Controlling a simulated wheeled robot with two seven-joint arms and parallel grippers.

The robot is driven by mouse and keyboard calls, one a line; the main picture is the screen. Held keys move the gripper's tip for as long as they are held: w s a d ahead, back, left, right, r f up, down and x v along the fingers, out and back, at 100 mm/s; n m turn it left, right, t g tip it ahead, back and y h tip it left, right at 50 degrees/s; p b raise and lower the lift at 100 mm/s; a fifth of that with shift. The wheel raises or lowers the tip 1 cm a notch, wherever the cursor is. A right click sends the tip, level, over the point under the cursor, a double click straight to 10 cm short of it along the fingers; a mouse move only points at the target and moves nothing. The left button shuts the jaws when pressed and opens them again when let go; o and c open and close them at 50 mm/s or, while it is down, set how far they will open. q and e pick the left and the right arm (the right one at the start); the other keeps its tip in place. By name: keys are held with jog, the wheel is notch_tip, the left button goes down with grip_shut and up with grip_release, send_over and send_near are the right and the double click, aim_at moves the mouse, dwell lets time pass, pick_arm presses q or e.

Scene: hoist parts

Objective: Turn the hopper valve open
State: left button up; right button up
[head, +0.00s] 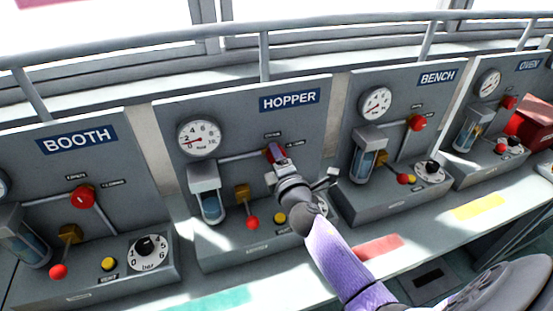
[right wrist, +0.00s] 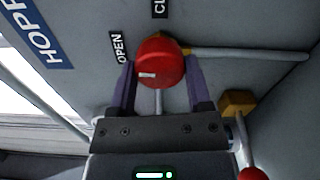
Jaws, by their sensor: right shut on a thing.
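The hopper panel (head: 235,105) stands in the middle of the head view, with its blue HOPPER sign. Its red valve knob (head: 273,150) is partly hidden behind my right gripper (head: 277,160). In the right wrist view, the red knob (right wrist: 160,62) sits between the two purple fingers of my right gripper (right wrist: 160,85), which is shut on it. The OPEN label (right wrist: 118,47) is left of the knob, and a partly cut-off label starting with C is above it. A short white mark shows on the knob's left part. My left gripper is not in view.
A red lever ball (head: 252,223) and yellow button (head: 280,218) sit below the hopper knob. A grey rail (head: 150,50) runs behind the panels.

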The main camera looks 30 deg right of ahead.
jog(key=shift+f+n, duration=0.1)
jog(key=shift+n, duration=0.4)
jog(key=o, duration=1.3)
jog(key=v, duration=1)
jog(key=shift+d, duration=0.1)
